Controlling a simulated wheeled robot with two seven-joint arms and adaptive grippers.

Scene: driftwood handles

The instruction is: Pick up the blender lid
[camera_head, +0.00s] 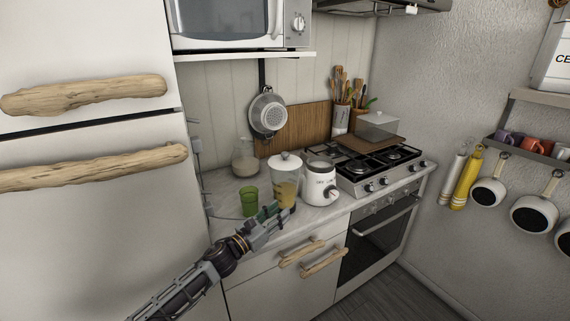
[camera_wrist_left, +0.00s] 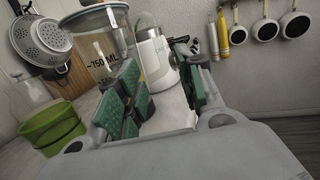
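A jug (camera_head: 285,189) with yellowish contents stands on the counter, and a pale lid (camera_head: 286,161) with a small knob sits on its top. The white blender base (camera_head: 319,184) with a dial stands just right of it. My left gripper (camera_head: 273,223) is in front of and below the jug at the counter's front edge, apart from the lid. In the left wrist view the gripper (camera_wrist_left: 163,98) has its green-padded fingers spread with nothing gripped. My right gripper is out of view.
A green cup (camera_head: 249,202) stands left of the jug, with a glass jar (camera_head: 244,158) behind. The stove (camera_head: 380,165) is to the right. A microwave shelf (camera_head: 245,56) overhangs the counter, and a strainer (camera_head: 268,113) hangs below it. Drawer handles (camera_head: 323,262) project below.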

